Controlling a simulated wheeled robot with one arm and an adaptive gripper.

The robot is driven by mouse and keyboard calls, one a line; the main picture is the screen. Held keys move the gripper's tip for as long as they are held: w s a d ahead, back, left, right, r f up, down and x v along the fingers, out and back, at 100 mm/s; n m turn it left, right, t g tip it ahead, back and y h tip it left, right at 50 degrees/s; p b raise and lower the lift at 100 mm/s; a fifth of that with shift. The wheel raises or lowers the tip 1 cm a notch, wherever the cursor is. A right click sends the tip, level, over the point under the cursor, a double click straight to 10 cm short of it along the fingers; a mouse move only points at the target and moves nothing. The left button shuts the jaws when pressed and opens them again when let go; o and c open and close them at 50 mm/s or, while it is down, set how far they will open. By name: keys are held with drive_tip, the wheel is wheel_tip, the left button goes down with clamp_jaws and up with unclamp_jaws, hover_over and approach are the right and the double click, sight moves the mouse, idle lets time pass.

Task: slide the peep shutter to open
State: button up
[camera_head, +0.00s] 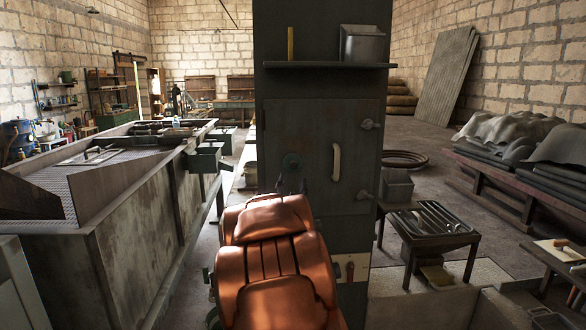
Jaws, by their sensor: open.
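A dark upright cabinet (320,230) stands straight ahead with a door (305,118) in its front. A small round greenish fitting (293,161) on the door's lower left looks like the peep shutter; whether it is open or closed is too small to tell. My gripper (291,184) shows as two dark fingertips just below this fitting, apart from each other and open, with nothing seen between them. I cannot tell whether they touch the door. My copper-coloured arm hides the rest of the gripper and the cabinet's lower left.
A pale handle (336,162) and latches (370,124) are on the door's right. A shelf (330,65) juts out above it, holding a metal box (362,44). A large metal tank (135,225) stands left, a small table (432,240) right. Floor behind right is open.

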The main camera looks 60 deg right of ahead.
sight(293, 166)
drive_tip(key=p+x, duration=0.2)
drive_tip(key=x, duration=0.4)
drive_tip(key=shift+w+d+r, duration=0.1)
drive_tip(key=shift+w+d, duration=0.2)
drive_tip(key=shift+d, duration=0.2)
clamp_jaws()
idle(0.3)
